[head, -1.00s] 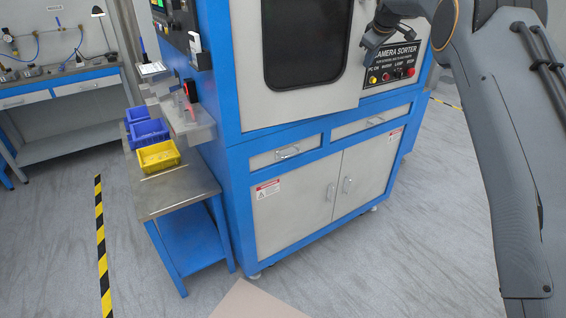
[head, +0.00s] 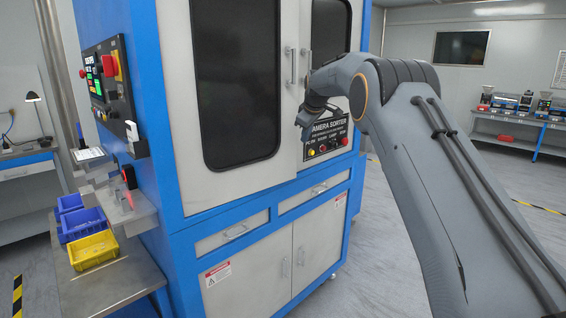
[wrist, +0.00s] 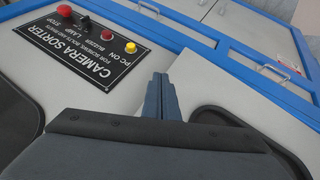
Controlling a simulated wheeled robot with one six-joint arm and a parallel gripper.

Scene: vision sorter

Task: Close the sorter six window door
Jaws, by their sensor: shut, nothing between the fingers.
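The sorter (head: 172,130) is a blue and off-white cabinet with two dark-windowed doors. The large left window door (head: 215,172) fills the middle of the head view, with a vertical handle (head: 293,66) by its right edge. The narrower right door (head: 305,20) is partly hidden by my arm. I cannot tell clearly whether either door stands slightly ajar. My gripper (head: 307,128) is in front of the sorter, near the left side of the black CAMERA SORTER panel (head: 328,138). In the wrist view its fingers (wrist: 161,97) are together and empty, close to the off-white front.
Below are two drawers (head: 232,234) and lower cupboard doors (head: 245,282). At left, blue bins (head: 80,222) and a yellow bin (head: 93,250) stand on a side table, below a control box (head: 108,85). A far bench (head: 515,130) is at right, with open floor before it.

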